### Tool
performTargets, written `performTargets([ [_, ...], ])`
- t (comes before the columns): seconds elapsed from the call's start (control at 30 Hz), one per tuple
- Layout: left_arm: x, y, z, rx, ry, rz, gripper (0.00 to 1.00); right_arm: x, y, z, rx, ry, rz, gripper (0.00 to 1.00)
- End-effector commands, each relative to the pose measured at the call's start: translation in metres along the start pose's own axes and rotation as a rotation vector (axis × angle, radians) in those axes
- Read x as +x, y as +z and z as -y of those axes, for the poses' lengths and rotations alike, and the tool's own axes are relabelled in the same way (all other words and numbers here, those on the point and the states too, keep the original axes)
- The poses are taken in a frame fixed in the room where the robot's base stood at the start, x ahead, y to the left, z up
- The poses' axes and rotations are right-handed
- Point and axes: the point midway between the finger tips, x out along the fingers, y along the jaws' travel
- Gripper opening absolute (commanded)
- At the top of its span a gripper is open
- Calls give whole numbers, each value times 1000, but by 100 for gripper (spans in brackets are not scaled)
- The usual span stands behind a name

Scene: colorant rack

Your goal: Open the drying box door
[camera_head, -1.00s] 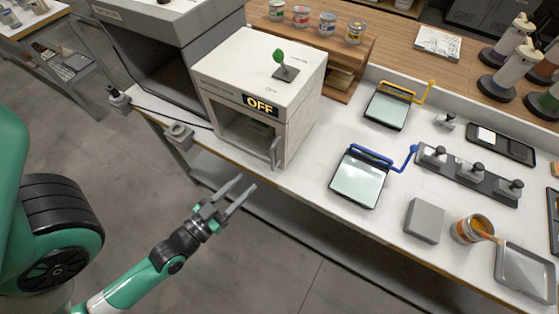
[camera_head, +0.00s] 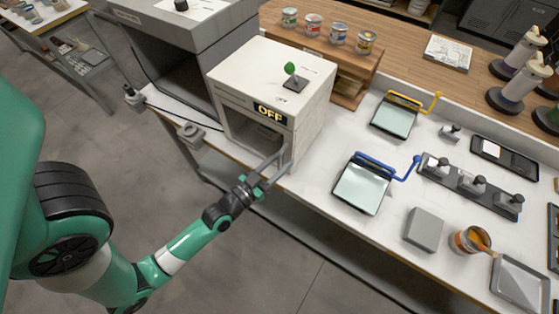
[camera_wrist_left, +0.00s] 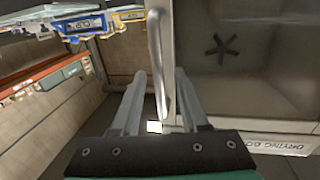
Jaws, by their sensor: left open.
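The drying box (camera_head: 313,110) is a white box with an "OFF" display on its front, standing near the bench's front edge. Its door (camera_wrist_left: 240,60) looks shut; through its dark pane a fan shape shows in the left wrist view. The vertical bar handle (camera_wrist_left: 157,50) is at the door's edge, on the right of the front in the head view. My left gripper (camera_head: 274,166) is open at the handle. In the left wrist view, the handle lies between the two spread fingers (camera_wrist_left: 160,74). Whether a finger touches it I cannot tell. My right gripper is not in view.
A green-topped object (camera_head: 292,76) stands on the box's roof. A larger grey cabinet (camera_head: 180,65) stands close on its left. To the right, the bench holds a blue-handled glass panel (camera_head: 362,188) and a grey block (camera_head: 424,229). Open floor lies in front of the bench.

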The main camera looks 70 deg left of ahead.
Motion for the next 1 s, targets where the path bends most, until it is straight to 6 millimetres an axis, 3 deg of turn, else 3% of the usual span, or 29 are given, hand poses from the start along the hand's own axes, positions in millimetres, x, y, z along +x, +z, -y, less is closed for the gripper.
performTargets([
  [0.07,0,0,0,0,0,0,40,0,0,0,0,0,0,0],
  [0.3,0,0,0,0,0,0,0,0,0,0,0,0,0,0],
  [1.0,0,0,0,0,0,-1,0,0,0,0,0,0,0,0],
])
